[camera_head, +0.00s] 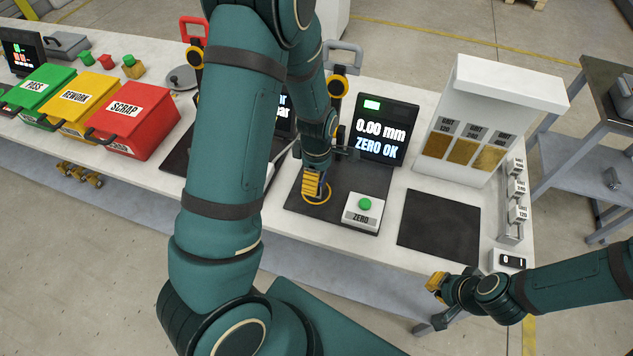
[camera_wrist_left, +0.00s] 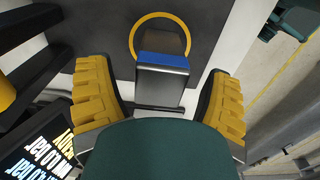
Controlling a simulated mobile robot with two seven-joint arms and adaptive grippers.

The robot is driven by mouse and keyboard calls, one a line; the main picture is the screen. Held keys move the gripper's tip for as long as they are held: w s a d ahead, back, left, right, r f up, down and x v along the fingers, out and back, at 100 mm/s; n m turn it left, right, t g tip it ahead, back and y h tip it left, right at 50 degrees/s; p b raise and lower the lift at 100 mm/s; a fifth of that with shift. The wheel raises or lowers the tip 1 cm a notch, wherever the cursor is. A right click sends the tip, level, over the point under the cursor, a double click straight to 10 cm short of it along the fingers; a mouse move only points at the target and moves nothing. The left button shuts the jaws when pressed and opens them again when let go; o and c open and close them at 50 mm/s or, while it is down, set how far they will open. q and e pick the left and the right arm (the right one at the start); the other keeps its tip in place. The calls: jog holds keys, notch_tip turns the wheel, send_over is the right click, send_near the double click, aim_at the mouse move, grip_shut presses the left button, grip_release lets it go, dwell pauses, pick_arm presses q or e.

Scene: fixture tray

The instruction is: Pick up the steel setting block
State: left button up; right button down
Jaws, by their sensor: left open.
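The steel setting block (camera_wrist_left: 163,80) shows in the left wrist view as a grey metallic block with a blue band. It stands at the yellow ring (camera_wrist_left: 133,38) on a dark mat; the ring also shows in the head view (camera_head: 317,202). My left gripper (camera_head: 313,184) is over that ring. In the left wrist view its yellow fingers (camera_wrist_left: 162,103) are open, one on each side of the block and apart from it. In the head view the gripper hides the block. My right gripper (camera_head: 434,286) is in front of the table's edge, away from the block; its jaw opening is unclear.
A white ZERO box with a green button (camera_head: 363,212) is close right of the ring. A display (camera_head: 385,130) reading 0.00 mm, ZERO OK stands behind it. A bare dark mat (camera_head: 438,223) and a white rack (camera_head: 475,120) are further right. Red, yellow and green bins are left.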

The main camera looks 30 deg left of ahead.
pick_arm(q)
jog(key=shift+f, duration=0.9)
grip_shut()
